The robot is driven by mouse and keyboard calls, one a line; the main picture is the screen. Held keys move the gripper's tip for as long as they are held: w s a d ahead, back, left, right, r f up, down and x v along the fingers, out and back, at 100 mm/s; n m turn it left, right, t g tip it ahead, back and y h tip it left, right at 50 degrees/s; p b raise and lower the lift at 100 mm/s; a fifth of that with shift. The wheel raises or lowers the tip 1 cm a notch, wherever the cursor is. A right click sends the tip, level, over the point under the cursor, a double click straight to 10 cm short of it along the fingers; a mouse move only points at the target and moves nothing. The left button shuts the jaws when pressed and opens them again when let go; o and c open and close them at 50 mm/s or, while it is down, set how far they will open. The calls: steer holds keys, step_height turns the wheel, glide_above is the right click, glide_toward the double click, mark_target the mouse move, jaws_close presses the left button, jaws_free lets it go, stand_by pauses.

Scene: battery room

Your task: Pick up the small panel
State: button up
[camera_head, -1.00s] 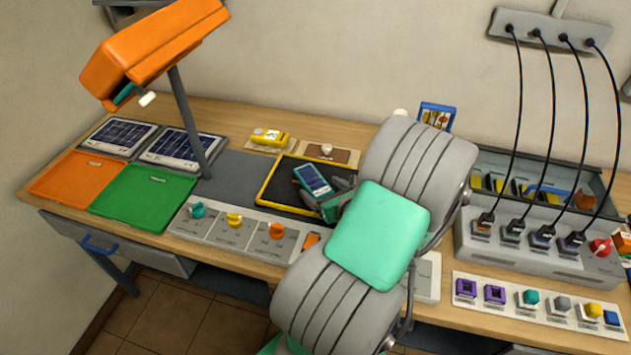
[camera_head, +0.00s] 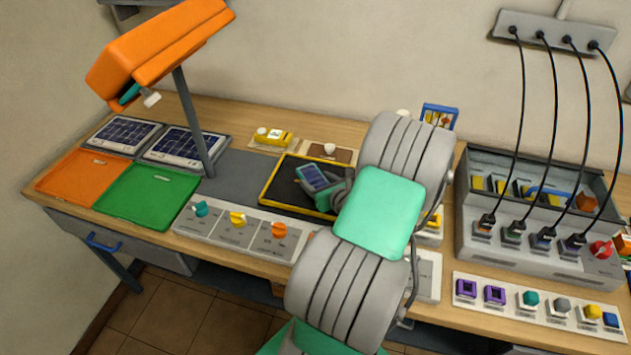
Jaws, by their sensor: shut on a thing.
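The small panel (camera_head: 313,178) has a dark blue face and a teal edge. It is tilted above the black tray with the yellow rim (camera_head: 268,190). My gripper (camera_head: 326,189) is shut on the small panel, at its right side. My grey and green arm hides part of the gripper and the tray's right end. Whether the panel touches the tray I cannot tell.
Two larger solar panels (camera_head: 187,146) lie at the back left, behind an orange tray (camera_head: 80,177) and a green tray (camera_head: 147,196). An orange lamp (camera_head: 160,45) overhangs them. A knob strip (camera_head: 235,232) lies in front. A charger box with cables (camera_head: 540,235) stands right.

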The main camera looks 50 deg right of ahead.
steer(key=c, duration=1)
